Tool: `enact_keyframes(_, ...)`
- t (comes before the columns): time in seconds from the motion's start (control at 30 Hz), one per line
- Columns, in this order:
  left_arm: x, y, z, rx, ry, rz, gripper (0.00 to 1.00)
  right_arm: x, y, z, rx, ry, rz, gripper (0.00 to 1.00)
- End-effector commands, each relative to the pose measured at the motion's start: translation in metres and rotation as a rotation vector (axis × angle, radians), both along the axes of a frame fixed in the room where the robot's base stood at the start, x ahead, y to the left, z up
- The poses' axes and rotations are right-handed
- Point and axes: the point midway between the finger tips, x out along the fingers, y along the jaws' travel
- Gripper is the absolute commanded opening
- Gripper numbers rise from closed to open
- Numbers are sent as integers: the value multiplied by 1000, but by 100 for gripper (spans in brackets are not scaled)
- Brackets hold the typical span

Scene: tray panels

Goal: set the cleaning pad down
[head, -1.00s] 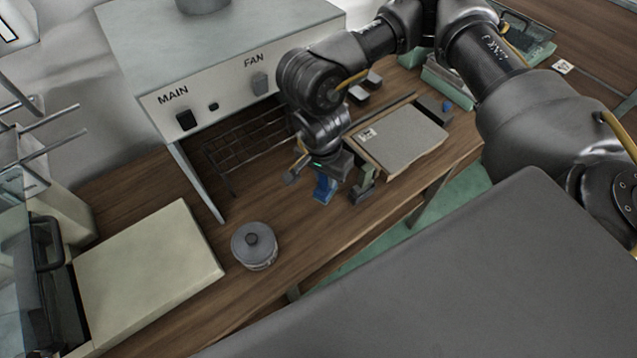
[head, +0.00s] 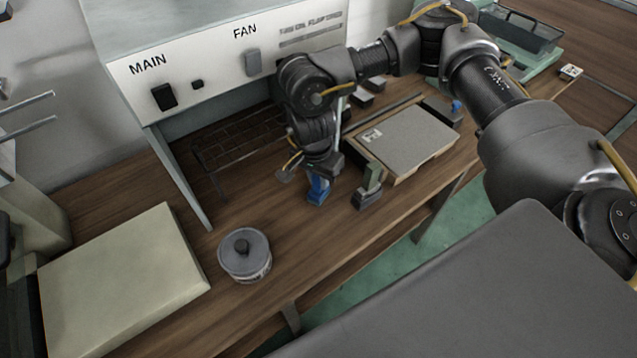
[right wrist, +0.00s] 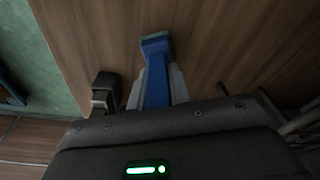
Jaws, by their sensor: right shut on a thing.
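The cleaning pad, taken to be the blue piece (head: 318,191), is in my right gripper (head: 319,178), in front of the wire rack on the wooden bench. In the right wrist view the blue pad (right wrist: 155,82) runs between the two grey fingers of my right gripper (right wrist: 158,88), which is shut on it. Its far end has a paler teal face. The pad points down close to the bench top; I cannot tell whether it touches. My left gripper is not in view.
A dark block with a grey-green upright (head: 369,187) stands just right of the pad. A board with a grey top (head: 415,139) lies behind it. A lidded round tin (head: 245,256) stands left, near a pale slab (head: 125,280). Bare wood lies between tin and pad.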

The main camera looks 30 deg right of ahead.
Motion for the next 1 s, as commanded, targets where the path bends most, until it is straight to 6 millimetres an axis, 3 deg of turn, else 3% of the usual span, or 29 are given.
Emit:
enact_keyframes(0.37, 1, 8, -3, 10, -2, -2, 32, 0, 0, -4, 1, -1, 0, 0)
enact_keyframes(0.4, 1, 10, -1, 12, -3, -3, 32, 0, 0, -2, 1, -1, 0, 25)
enact_keyframes(0.53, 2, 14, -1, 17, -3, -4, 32, 0, 0, -2, 0, 0, 0, 41)
enact_keyframes(0.83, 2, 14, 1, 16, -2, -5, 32, 0, 0, 0, 1, -1, 0, 41)
enact_keyframes(1.0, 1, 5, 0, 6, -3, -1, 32, 1, 2, 17, 1, -5, 3, 41)
